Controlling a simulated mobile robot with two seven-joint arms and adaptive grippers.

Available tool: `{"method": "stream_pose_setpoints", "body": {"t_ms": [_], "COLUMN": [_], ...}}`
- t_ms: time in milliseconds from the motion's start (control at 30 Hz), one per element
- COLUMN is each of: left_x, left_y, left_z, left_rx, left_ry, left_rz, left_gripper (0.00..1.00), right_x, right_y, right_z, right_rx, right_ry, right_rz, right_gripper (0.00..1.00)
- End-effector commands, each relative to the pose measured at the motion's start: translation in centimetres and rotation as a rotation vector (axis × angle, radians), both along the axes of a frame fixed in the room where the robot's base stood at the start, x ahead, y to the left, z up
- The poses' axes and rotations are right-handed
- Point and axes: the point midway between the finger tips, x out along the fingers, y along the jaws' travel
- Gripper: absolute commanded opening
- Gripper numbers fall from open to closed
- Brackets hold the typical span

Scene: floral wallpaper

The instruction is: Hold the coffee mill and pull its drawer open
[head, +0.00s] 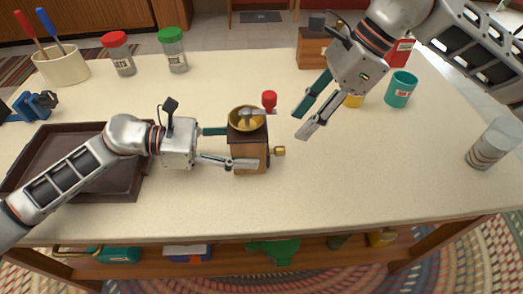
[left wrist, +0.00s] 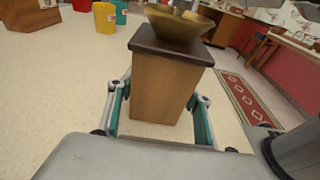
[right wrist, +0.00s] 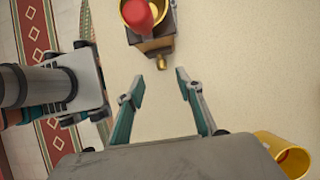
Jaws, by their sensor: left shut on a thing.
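The coffee mill (head: 249,150) stands upright on the table, with a wooden body, a brass bowl (head: 247,119) and a crank with a red knob (head: 269,99). Its brass drawer knob (head: 279,151) sticks out to the right; it also shows in the right wrist view (right wrist: 182,73). The drawer looks closed. My left gripper (head: 230,147) is shut on the mill's body from the left, one finger on each side; the left wrist view shows the wooden body (left wrist: 165,88) between the fingers. My right gripper (head: 305,109) is open and empty, above and right of the mill, facing the knob.
A dark tray (head: 72,190) lies left under my left arm. A teal cup (head: 400,90), a yellow cup (head: 354,100) and a wooden box (head: 313,50) stand at the back right. A glass (head: 492,145) stands at the right edge. The table right of the mill is clear.

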Motion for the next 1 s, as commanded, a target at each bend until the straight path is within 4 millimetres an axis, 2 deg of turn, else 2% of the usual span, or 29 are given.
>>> {"method": "stream_pose_setpoints", "body": {"t_ms": [100,267,800,1000], "left_x": [0.0,0.0,0.0,0.0], "left_y": [0.0,0.0,0.0,0.0], "left_z": [0.0,0.0,0.0,0.0], "left_rx": [0.0,0.0,0.0,0.0], "left_ry": [0.0,0.0,0.0,0.0], "left_rz": [0.0,0.0,0.0,0.0], "left_gripper": [0.29,0.29,0.29,0.29], "right_x": [0.0,0.0,0.0,0.1], "right_y": [-0.6,-0.5,2.7,3.3], "right_z": [-0.5,-1.2,-6.9,-8.2], "right_rx": [0.011,0.014,0.013,0.013], "right_ry": [-0.025,-0.033,-0.031,-0.032], "right_rz": [0.021,0.03,0.029,0.027], "right_gripper": [0.36,0.36,0.36,0.36]}}
